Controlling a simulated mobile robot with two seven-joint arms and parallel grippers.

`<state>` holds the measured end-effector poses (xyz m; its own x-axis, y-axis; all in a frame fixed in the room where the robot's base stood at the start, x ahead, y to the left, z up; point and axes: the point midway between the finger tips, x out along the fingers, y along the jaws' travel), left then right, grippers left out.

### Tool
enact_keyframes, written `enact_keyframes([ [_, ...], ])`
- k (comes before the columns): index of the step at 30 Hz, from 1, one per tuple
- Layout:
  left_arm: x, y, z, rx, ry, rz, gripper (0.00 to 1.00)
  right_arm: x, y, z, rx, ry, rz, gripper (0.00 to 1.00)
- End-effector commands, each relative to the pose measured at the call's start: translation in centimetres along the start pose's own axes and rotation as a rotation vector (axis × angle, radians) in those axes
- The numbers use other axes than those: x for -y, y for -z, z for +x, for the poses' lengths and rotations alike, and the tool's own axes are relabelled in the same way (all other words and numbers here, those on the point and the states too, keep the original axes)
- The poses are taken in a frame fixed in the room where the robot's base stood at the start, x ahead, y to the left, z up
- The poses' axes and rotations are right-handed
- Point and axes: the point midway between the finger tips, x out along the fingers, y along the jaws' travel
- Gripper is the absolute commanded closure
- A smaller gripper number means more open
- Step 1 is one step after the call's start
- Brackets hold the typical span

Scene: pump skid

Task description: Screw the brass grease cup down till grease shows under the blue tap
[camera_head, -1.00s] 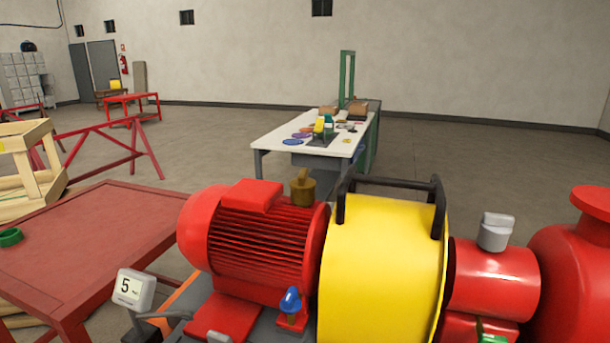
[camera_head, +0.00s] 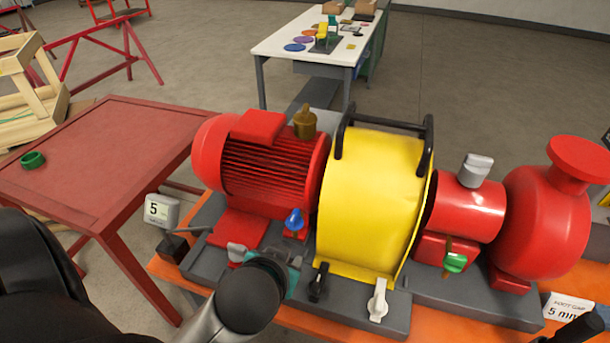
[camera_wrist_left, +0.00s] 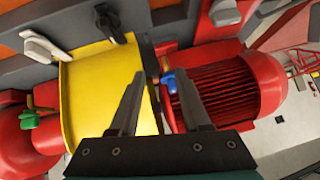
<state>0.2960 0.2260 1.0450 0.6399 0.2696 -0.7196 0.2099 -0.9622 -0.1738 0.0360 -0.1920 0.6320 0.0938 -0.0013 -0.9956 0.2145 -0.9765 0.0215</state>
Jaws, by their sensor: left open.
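The brass grease cup (camera_head: 305,122) stands upright on the far side of the red ribbed motor (camera_head: 265,165), beside the yellow guard. The blue tap (camera_head: 294,222) is low at the motor's near side, on a small brass stem; no grease can be made out under it. My left gripper (camera_head: 290,272) is in front of the motor foot, its fingers mostly hidden in the head view. In the left wrist view my left gripper (camera_wrist_left: 155,72) is open and empty, with the blue tap (camera_wrist_left: 170,81) just beyond its fingertips. The grease cup is not visible there.
The yellow guard (camera_head: 370,205) with black handles stands right of the motor. A green tap (camera_head: 455,262) is under the red pump housing. A red table (camera_head: 110,165) is left; a white bench (camera_head: 285,45) is behind.

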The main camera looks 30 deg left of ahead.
Motion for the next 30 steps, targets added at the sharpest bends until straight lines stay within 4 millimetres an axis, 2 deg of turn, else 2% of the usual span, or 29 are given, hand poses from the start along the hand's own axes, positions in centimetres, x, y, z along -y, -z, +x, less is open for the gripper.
enact_keyframes([
  [1,1.1,2.7,0.1,-0.109,0.046,-0.045,0.53,0.1,-0.1,0.1,0.002,0.001,0.000,0.20],
  [3,2.4,6.5,-0.4,-0.270,0.096,-0.111,0.53,0.1,-0.2,0.1,0.003,0.001,0.000,0.20],
  [6,3.7,11.3,-1.9,-0.486,0.129,-0.180,0.53,0.2,-0.2,0.1,0.003,0.002,0.000,0.20],
  [9,4.2,14.7,-3.5,-0.652,0.131,-0.219,0.53,0.3,-0.2,0.1,0.003,0.004,0.001,0.20],
  [12,4.4,16.6,-4.7,-0.751,0.121,-0.237,0.53,0.5,-0.1,0.1,0.003,0.007,0.002,0.20],
  [17,4.5,17.8,-5.1,-0.803,0.113,-0.242,0.53,0.8,-0.1,0.0,0.002,0.010,0.004,0.20],
  [23,5.0,19.6,-3.6,-0.804,0.116,-0.241,0.53,0.8,0.0,-0.7,0.002,0.010,0.004,0.20],
  [30,5.8,22.5,-0.6,-0.800,0.115,-0.241,0.53,0.7,0.1,-1.6,0.001,0.010,0.003,0.20],
])
